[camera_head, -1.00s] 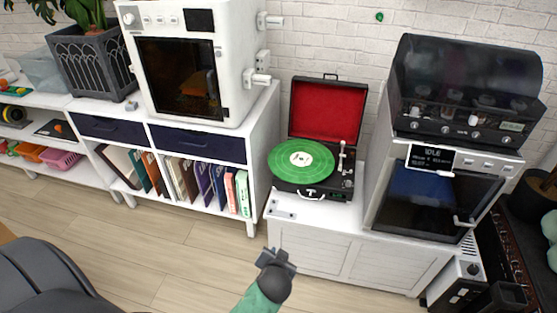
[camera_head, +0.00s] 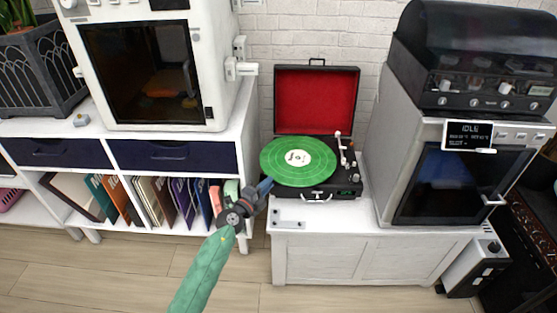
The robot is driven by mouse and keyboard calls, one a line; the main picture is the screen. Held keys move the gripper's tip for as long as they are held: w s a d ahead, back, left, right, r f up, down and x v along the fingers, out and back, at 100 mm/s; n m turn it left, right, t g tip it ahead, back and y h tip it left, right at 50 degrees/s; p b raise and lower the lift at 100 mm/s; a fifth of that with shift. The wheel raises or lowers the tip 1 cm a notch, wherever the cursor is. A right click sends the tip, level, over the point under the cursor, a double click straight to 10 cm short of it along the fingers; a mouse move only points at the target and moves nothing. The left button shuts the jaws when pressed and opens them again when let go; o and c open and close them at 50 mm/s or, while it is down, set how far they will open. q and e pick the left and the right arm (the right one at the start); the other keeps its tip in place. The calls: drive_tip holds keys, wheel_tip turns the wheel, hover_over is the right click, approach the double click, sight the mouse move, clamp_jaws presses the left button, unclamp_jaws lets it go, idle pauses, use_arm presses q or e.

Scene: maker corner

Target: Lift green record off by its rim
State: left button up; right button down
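The green record (camera_head: 298,174) with a cream label lies flat on the black suitcase turntable (camera_head: 345,186), whose red-lined lid (camera_head: 316,100) stands open behind it. The record reaches past the turntable's left edge. The tonearm sits at the right of the record. My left gripper (camera_head: 266,186), on a green arm, has its fingertips at the record's front left rim. I cannot tell whether they touch it or how far apart the fingers are. My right gripper is not in view.
The turntable stands on a low white cabinet (camera_head: 350,258), with a small flat grey item (camera_head: 289,224) near its front edge. A machine with a dark glass door (camera_head: 455,187) stands close on the right. On the left is a shelf unit (camera_head: 60,133) with upright books and a white boxy machine (camera_head: 220,60).

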sight(281, 173)
use_arm(q)
drive_tip(key=shift+f+b+x, duration=0.2)
drive_tip(key=shift+b+x, duration=0.15)
drive_tip(key=shift+x, duration=1.65)
drive_tip(key=shift+f+b+x, duration=0.15)
drive_tip(key=shift+b+x, duration=0.15)
drive_tip(key=shift+x, duration=1.7)
drive_tip(key=shift+d, duration=0.1)
clamp_jaws()
